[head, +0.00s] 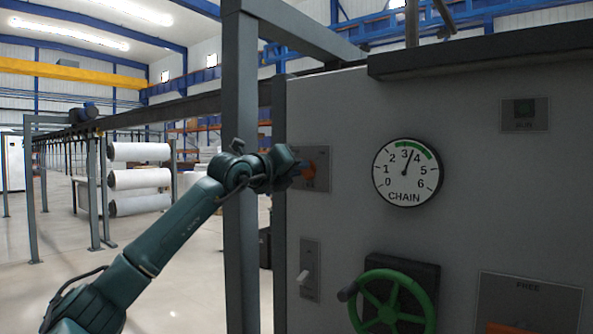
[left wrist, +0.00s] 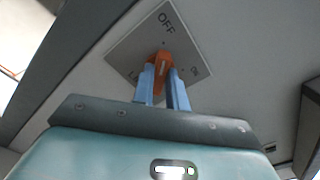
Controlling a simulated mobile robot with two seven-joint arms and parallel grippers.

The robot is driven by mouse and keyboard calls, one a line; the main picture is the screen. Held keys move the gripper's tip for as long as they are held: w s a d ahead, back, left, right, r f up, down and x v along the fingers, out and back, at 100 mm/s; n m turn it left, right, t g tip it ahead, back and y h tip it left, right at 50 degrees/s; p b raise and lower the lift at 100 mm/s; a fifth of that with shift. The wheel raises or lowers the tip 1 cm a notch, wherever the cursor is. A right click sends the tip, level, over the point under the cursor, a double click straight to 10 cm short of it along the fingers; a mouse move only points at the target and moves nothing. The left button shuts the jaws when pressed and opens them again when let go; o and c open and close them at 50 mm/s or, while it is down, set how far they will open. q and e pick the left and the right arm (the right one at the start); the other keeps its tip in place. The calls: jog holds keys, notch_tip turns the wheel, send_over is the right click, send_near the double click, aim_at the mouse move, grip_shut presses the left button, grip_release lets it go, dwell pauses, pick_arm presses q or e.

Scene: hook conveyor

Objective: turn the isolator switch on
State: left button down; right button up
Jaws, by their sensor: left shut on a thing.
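The isolator switch is an orange knob (left wrist: 163,58) on a grey plate (left wrist: 124,48). The plate carries OFF at its top corner and ON towards the right in the left wrist view. A further label on the left is partly hidden by my finger. In the head view the switch plate (head: 324,161) is on the panel's left edge, with the orange knob (head: 309,171) beside my gripper. My left gripper (left wrist: 164,82) is shut on the knob, one blue-grey finger on each side. The knob's narrow end points roughly towards OFF. My right gripper is not in view.
A grey post (head: 240,200) stands close beside my left forearm.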

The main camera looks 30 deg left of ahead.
pick_arm(q)
jog(key=shift+d+m+p, duration=0.2)
jog(key=shift+m+p, duration=0.15)
jog(key=shift+m, duration=8.15)
jog(key=c, duration=1.7)
grip_release()
jog(key=o, duration=0.3)
